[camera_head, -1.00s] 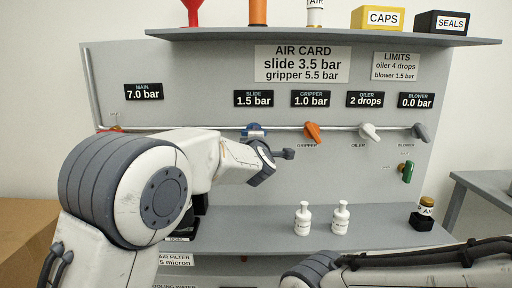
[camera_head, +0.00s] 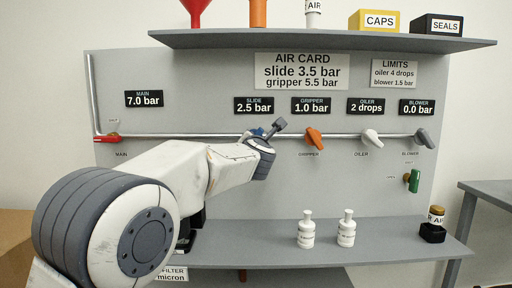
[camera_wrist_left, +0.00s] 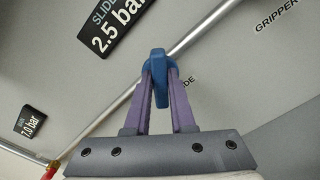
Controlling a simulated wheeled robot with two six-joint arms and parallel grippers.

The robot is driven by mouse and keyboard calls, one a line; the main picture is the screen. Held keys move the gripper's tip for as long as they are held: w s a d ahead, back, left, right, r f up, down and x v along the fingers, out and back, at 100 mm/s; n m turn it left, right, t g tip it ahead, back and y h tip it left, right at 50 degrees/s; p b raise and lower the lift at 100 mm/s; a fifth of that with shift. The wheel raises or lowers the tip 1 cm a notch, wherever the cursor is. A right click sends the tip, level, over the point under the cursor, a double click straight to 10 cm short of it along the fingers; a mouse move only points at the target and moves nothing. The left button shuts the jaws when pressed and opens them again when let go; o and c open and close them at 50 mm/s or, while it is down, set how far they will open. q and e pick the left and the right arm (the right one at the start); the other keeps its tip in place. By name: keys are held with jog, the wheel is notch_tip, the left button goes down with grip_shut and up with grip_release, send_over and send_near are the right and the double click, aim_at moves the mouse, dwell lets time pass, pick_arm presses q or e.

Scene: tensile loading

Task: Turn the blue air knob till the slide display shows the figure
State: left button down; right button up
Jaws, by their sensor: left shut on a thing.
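The blue slide knob (camera_wrist_left: 158,70) sits on the metal air pipe below its display. My left gripper (camera_wrist_left: 160,84) is shut on it, with a finger on each side in the left wrist view. In the head view my left gripper (camera_head: 262,140) covers most of the knob and only a little blue (camera_head: 257,132) shows. The slide display (camera_head: 254,105) reads 2.5 bar. The air card (camera_head: 301,71) reads slide 3.5 bar and gripper 5.5 bar. My right gripper is not in view.
Along the pipe are the red main valve (camera_head: 108,138), orange gripper knob (camera_head: 314,139), white oiler knob (camera_head: 371,137) and grey blower knob (camera_head: 424,138). A green valve (camera_head: 414,180) is at right. Two white bottles (camera_head: 305,230) (camera_head: 346,229) stand on the lower shelf.

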pick_arm(q)
jog(key=shift+f+n+b, duration=0.15)
jog(key=shift+n+b, duration=0.4)
jog(key=shift+n, duration=0.65)
jog(key=c, duration=0.8)
grip_release()
jog(key=shift+o, duration=0.2)
jog(key=shift+s, duration=0.1)
jog(key=s+b, duration=0.1)
jog(key=s, duration=0.9)
jog(key=shift+s, duration=0.15)
